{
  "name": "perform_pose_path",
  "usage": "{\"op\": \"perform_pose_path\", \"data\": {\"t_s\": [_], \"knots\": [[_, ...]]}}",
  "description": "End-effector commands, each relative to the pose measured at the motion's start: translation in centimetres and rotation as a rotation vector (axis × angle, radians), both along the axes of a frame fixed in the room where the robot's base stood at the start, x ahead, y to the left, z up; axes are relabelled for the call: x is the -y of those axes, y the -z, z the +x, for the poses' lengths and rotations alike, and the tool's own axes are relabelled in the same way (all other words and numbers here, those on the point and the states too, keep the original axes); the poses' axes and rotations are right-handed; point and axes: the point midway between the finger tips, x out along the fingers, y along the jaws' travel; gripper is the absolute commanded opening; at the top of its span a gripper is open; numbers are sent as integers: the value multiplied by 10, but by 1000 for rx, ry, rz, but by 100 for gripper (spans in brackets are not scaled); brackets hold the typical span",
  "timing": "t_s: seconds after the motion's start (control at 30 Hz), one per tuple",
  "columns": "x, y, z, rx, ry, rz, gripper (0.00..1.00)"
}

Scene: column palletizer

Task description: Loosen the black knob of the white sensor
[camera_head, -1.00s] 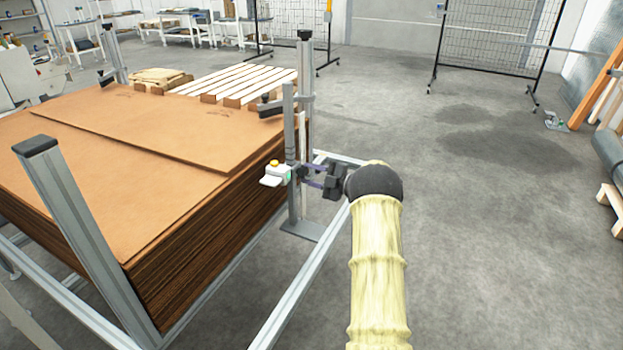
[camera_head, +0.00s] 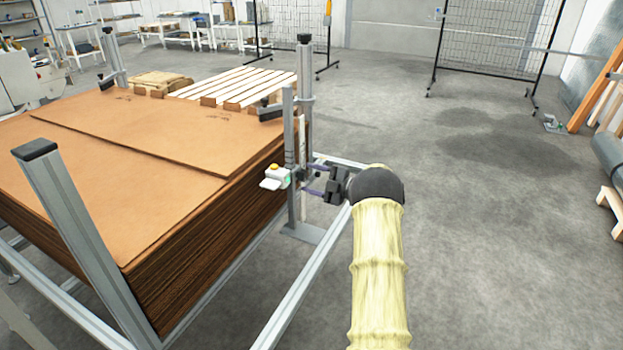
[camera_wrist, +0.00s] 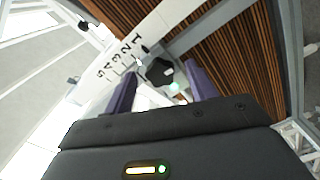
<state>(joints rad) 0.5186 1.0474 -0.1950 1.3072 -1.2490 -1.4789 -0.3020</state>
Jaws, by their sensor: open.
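The white sensor (camera_head: 275,177), with a yellow top button and a green light, is mounted on the grey upright post at the near right corner of the stack. In the wrist view the black knob (camera_wrist: 158,71) shows ahead, between the purple fingers and a little beyond their tips. My gripper (camera_head: 308,180) reaches in from the right, level with the sensor. It also shows in the wrist view (camera_wrist: 160,82), where its fingers are open and apart on either side of the knob. I cannot tell whether either finger touches the knob.
A tall stack of brown sheets (camera_head: 130,155) lies left of the post, inside a grey metal frame. The post (camera_head: 291,150) carries a numbered scale (camera_wrist: 122,58). A slatted wooden pallet (camera_head: 235,86) lies behind.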

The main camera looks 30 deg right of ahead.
Motion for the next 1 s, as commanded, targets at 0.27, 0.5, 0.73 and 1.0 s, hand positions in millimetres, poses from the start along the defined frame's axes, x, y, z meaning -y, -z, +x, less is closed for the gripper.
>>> {"op": "perform_pose_path", "data": {"t_s": [0.27, 0.5, 0.73, 1.0], "knots": [[30, -2, -36, -2, 5, 0, 57], [60, -1, -75, -2, 6, 0, 57], [88, -1, -110, -1, 6, -1, 57], [103, 0, -131, 0, 3, -1, 57]]}}
